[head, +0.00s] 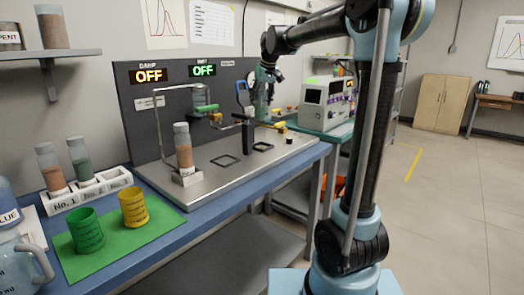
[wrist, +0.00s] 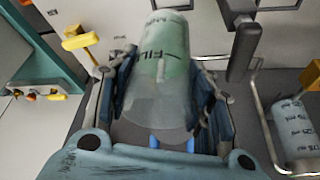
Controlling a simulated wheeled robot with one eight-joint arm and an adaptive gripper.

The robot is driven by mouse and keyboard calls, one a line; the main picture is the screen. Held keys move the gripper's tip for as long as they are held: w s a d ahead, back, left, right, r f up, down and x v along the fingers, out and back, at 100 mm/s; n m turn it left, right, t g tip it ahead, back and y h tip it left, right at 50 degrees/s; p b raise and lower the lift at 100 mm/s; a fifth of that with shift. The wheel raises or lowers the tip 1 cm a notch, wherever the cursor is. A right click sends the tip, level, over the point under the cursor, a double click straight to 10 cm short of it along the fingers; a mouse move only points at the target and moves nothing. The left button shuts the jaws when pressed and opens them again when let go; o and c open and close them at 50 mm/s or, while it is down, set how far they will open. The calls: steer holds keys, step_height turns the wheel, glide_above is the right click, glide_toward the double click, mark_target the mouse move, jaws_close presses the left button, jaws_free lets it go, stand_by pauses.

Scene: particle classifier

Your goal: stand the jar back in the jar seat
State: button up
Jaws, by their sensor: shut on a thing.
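My gripper (wrist: 160,105) is shut on a clear greenish jar (wrist: 160,75) with dark lettering, starting "FIL"; its fingers press on both sides. In the head view my gripper (head: 266,78) holds this jar (head: 261,106) above the back right of the metal bench plate, and it looks roughly upright. Two dark square outlines (head: 225,160) mark the plate; I cannot tell whether one is the jar seat.
A bent metal frame (head: 158,110) stands beside a greenish vessel (head: 204,110). A black post (head: 248,133) with yellow handles nearby rises from the plate. A white rack (head: 92,190) with jars and a green mat (head: 100,245) with two cups lie at the left.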

mark_target(265, 115)
step_height(265, 115, down, 14)
steer(key=shift+r, duration=0.25)
stand_by(0.6)
steer(key=o, duration=1.3)
steer(key=shift+d, duration=0.1)
steer(key=v, duration=1.1)
steer(key=shift+s+r, duration=0.1)
steer(key=shift+r, duration=0.05)
steer(key=shift+s+d+r, duration=0.15)
steer(key=shift+s+r, duration=0.05)
steer(key=shift+r, duration=0.1)
